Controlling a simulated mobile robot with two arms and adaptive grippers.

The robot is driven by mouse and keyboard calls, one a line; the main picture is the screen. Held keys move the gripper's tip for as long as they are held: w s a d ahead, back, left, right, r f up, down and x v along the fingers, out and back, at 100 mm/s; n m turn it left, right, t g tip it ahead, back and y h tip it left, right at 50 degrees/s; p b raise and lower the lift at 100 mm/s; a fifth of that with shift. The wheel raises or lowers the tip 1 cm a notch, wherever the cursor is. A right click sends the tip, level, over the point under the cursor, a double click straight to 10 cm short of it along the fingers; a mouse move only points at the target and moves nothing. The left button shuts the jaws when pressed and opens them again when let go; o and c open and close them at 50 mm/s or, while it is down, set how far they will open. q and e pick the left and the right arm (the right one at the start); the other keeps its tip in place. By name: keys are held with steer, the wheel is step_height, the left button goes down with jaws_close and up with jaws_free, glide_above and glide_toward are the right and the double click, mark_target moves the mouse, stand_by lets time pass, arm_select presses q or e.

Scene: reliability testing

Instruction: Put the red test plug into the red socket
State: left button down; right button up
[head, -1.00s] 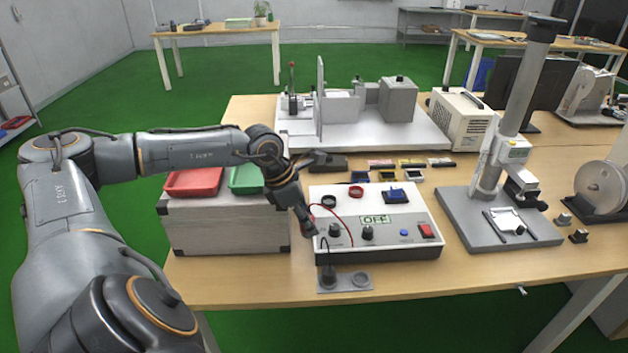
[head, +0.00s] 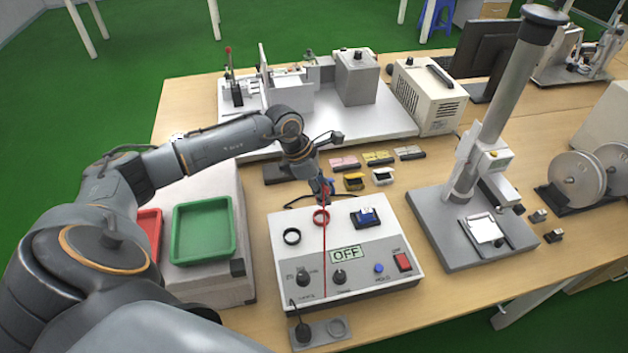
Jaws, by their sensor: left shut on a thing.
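The red socket (head: 321,216) is a red ring at the back of the white test box's top. The black socket (head: 291,236) is to its left and nearer the front. My left gripper (head: 323,188) is above and just behind the red socket, pointing down. It is shut on the red test plug, of which only a little red shows at the fingers. The plug's red cable hangs from there across the socket and the box front. A gap between plug and socket cannot be judged well. My right gripper is out of view.
The white test box (head: 375,267) has knobs, a display reading OFF and a red switch. In front, a grey holder (head: 322,341) has a black plug (head: 303,333) and an empty ring. A green tray (head: 203,231) is left; a column stand (head: 470,232) is right.

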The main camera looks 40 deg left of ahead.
arm_select(q)
steer(key=shift+s+d+f+b, duration=0.1)
steer(key=shift+s+f+b, duration=0.05)
steer(key=shift+f+b, duration=0.3)
steer(key=shift+s+d+f+b, duration=0.1)
steer(key=shift+s+f+b, duration=0.1)
steer(key=shift+f, duration=0.35)
steer(key=f, duration=0.1)
steer(key=b, duration=0.1)
steer(key=f, duration=0.1)
steer(key=shift+w+a+f, duration=0.15)
steer(key=shift+w+f, duration=0.1)
steer(key=shift+f, duration=0.1)
steer(key=shift+f+b, duration=0.35)
steer(key=shift+b, duration=0.1)
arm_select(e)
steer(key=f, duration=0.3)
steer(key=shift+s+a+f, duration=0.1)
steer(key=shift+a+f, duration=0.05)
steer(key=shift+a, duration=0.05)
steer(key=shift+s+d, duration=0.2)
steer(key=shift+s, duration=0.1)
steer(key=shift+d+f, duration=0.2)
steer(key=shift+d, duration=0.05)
arm_select(q)
steer(key=shift+b, duration=0.4)
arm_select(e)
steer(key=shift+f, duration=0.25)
